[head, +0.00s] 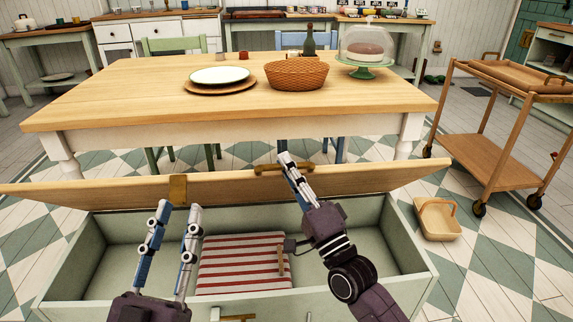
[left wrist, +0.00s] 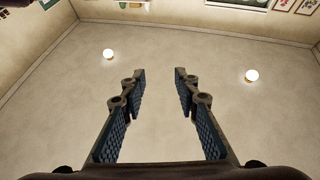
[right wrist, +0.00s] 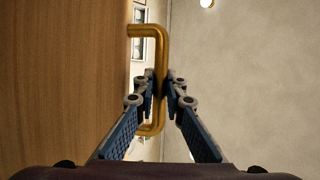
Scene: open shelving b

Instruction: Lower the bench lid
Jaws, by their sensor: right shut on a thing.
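The bench lid (head: 120,193) is a wide wooden panel standing raised and tilted along the far side of the open pale green bench box (head: 75,270). A brass handle (head: 272,167) sits at its top edge and also shows in the right wrist view (right wrist: 162,55). My right gripper (head: 284,160) is shut on the brass handle. In the right wrist view its fingers (right wrist: 162,82) close around the handle's bar, beside the lid's wood. My left gripper (head: 178,208) is open and empty, in front of the lid and above the box. The left wrist view shows only ceiling between its fingers (left wrist: 153,75).
A striped red and white cloth (head: 240,265) lies inside the box. Behind the bench stands a wooden table (head: 150,88) with a plate, a basket and a cake dome. A small basket (head: 437,220) sits on the floor at the right, near a wooden trolley (head: 490,155).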

